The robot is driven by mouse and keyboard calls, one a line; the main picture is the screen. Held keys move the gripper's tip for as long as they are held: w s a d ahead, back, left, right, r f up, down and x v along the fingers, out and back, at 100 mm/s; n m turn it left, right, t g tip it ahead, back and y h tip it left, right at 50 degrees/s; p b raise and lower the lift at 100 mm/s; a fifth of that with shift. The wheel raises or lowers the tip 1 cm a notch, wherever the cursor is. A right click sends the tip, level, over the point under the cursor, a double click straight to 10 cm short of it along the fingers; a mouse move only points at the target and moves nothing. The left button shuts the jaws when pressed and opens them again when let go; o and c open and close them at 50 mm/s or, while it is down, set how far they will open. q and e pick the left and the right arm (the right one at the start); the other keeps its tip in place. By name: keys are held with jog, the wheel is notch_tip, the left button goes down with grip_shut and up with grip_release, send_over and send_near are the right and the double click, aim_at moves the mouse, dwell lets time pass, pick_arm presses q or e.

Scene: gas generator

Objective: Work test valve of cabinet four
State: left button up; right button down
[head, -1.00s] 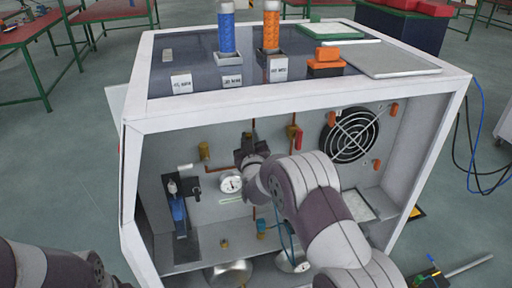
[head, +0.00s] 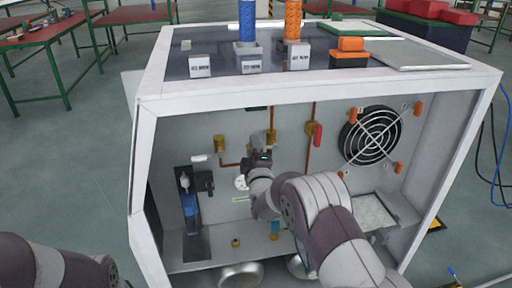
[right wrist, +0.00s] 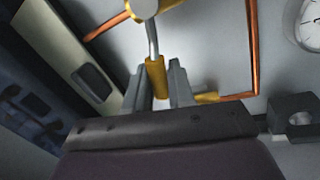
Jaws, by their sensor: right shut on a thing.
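The open-fronted white cabinet (head: 290,97) fills the middle of the head view. My right gripper (head: 262,152) is inside it, at the back wall. In the right wrist view my right gripper (right wrist: 158,75) is shut on a yellow valve handle (right wrist: 155,78), which sits between its two fingers. The handle hangs from a metal stem under a rounded valve body. In the head view the gripper and wrist hide most of this valve. A round gauge (head: 239,182) is partly hidden by my right arm. My left gripper is out of view; only my left arm shows at the bottom left.
A red-handled valve (head: 317,135) and a caged fan (head: 370,136) are right of the gripper. A blue device (head: 190,205) stands at left. Copper pipes run close by. Blue and orange cylinders (head: 292,20) stand on the cabinet top. The cabinet frame surrounds my right arm.

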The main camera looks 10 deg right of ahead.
jog(key=shift+a+f+n+y+b, duration=0.1)
jog(key=shift+f+n+y+b, duration=0.35)
jog(key=shift+n, duration=0.45)
jog(key=shift+f+n+y+b, duration=0.2)
jog(key=shift+f+n, duration=0.3)
jog(key=shift+n, duration=0.4)
jog(key=shift+f, duration=0.1)
jog(key=c, duration=1.1)
grip_release()
jog(key=s+f, duration=0.2)
jog(key=s, duration=1)
jog(key=shift+s+d+f+p, duration=0.2)
jog(key=shift+s+d+p, duration=0.05)
jog(key=shift+p, duration=0.1)
